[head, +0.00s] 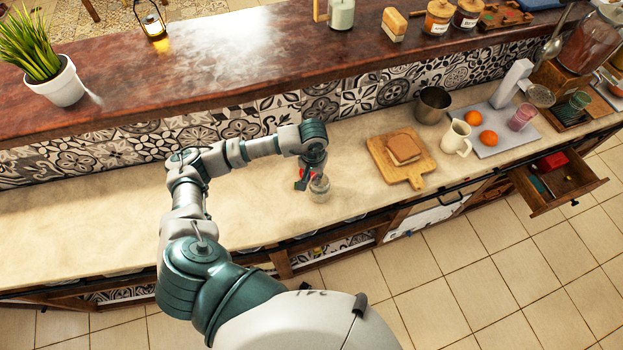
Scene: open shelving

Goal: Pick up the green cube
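I cannot make out a green cube anywhere in the head view. My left arm comes in from the left and reaches over the cream counter (100,222). My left gripper (304,180) points down at the counter, small and partly covered by its own wrist. A small red patch shows at it, and I cannot tell what it belongs to. A clear glass jar (320,189) stands right beside the gripper; whether they touch is unclear. Whether the fingers are open or shut does not show. My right gripper is not in view.
A cutting board (417,172) with bread, a metal pot (433,104), a white pitcher (456,138) and a tray with oranges (489,138) stand to the right. An open drawer (548,203) juts out at far right. A raised wooden shelf (200,75) runs behind. The counter's left is clear.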

